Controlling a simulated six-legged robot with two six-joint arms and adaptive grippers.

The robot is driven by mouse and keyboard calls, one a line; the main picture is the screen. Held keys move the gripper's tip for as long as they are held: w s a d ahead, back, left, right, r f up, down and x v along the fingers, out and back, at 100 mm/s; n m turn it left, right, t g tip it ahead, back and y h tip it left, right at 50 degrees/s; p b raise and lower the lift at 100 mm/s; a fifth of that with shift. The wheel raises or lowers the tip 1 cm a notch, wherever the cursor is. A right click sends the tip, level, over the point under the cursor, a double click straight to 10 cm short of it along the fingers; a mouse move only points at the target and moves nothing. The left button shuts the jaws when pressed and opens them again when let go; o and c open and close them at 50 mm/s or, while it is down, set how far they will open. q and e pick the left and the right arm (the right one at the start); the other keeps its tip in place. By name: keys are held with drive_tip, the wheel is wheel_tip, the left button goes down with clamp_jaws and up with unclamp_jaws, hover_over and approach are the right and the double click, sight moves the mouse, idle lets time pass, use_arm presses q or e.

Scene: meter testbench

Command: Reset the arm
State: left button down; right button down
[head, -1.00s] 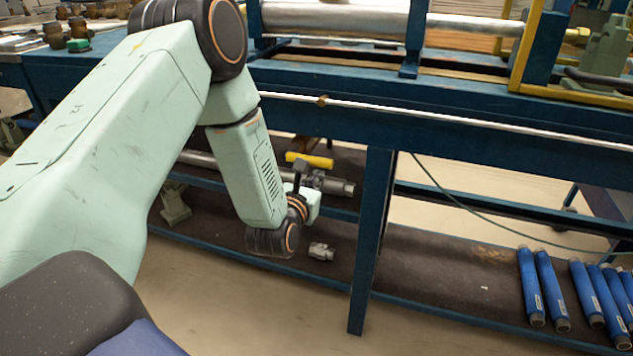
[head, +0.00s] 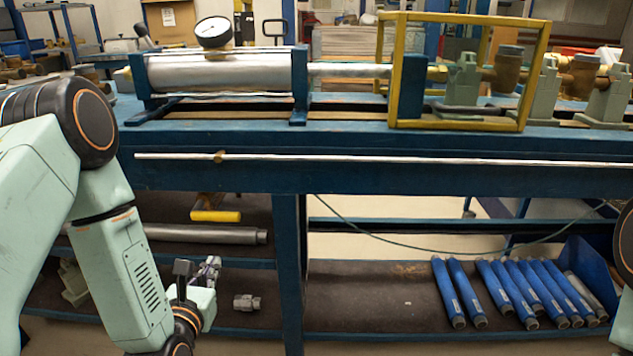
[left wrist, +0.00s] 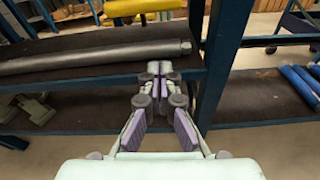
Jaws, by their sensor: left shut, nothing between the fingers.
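My left arm comes in from the left in the head view, green with dark joints. My left gripper (head: 208,269) is small there, in front of the bench's lower shelf, partly hidden behind its own wrist. In the left wrist view my left gripper (left wrist: 159,68) has its fingertips together with nothing between them. It points at the lower shelf, near a grey pipe (left wrist: 95,58). My right gripper is not in view; only a dark rounded part of mine shows at the right edge of the head view.
A blue test bench (head: 400,172) spans the view, with a silver cylinder (head: 222,74), a gauge (head: 213,32) and a yellow frame (head: 455,124) on top. The lower shelf (head: 370,300) holds a metal fitting (head: 247,302) and several blue tubes (head: 443,293). A blue leg (head: 290,265) stands right of my gripper.

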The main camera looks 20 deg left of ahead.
use_arm(q)
drive_tip(key=s+d+f+m+g+h+p, duration=0.15)
drive_tip(key=s+d+f+m+g, duration=0.3)
drive_tip(key=m, duration=0.75)
drive_tip(key=s+d+f+m+g+h+p, duration=0.1)
drive_tip(key=s+d+f+m+g+h, duration=0.15)
drive_tip(key=s+f+m, duration=0.7)
drive_tip(key=s+d+r+m+g+p, duration=0.2)
drive_tip(key=s+m+g+p, duration=0.2)
drive_tip(key=s+m, duration=0.4)
drive_tip(key=s+d+r+m+g+p, duration=0.2)
drive_tip(key=s+m+g+p, duration=0.2)
drive_tip(key=s+m, duration=0.4)
drive_tip(key=shift+d+r+g, duration=0.3)
drive_tip(key=shift+w, duration=0.1)
